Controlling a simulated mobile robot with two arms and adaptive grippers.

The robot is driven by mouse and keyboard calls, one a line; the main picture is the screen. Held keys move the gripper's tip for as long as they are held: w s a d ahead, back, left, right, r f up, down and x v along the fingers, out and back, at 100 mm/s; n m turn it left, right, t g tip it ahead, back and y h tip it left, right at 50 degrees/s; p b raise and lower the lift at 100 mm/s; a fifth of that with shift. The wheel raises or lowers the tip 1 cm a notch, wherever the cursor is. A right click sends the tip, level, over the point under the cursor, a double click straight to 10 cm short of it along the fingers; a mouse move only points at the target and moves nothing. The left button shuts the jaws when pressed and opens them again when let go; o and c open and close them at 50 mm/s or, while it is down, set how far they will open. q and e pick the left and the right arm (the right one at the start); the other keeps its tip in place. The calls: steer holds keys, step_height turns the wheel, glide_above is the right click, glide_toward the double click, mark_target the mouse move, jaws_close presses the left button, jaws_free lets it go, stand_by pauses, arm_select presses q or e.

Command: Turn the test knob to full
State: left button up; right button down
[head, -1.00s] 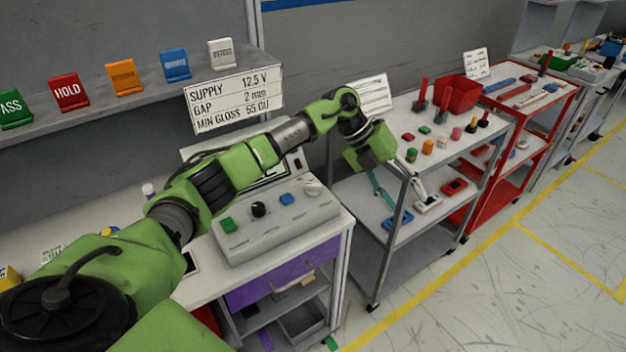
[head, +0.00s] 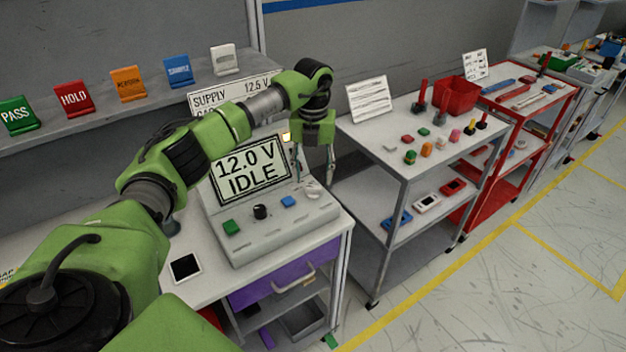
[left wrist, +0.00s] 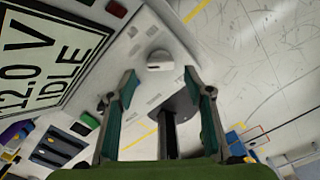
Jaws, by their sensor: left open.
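The grey test console (head: 275,235) stands on the bench. A pale round knob (head: 312,190) is at its right end, and a black knob (head: 260,211) sits between a green button (head: 231,227) and a blue button (head: 288,201). I see no label saying which is the test knob. My left gripper (head: 315,178) points down with its fingers apart over the pale knob. In the left wrist view, the pale knob (left wrist: 160,61) lies just beyond the open fingertips (left wrist: 160,80), with nothing between them. The display (head: 248,173) reads 12.0 V IDLE. My right gripper is out of view.
A sign (head: 237,92) hangs behind my left arm, partly covered by it. A lit yellowish lamp (head: 286,137) is by the display. A grey cart (head: 375,130) with small parts stands close on the right. A dark tablet (head: 185,267) lies on the bench front.

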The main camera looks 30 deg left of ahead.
mark_target(313, 187)
arm_select(q)
steer(key=shift+f+p, duration=0.35)
steer(key=shift+f, duration=1.6)
steer(key=c, duration=1.1)
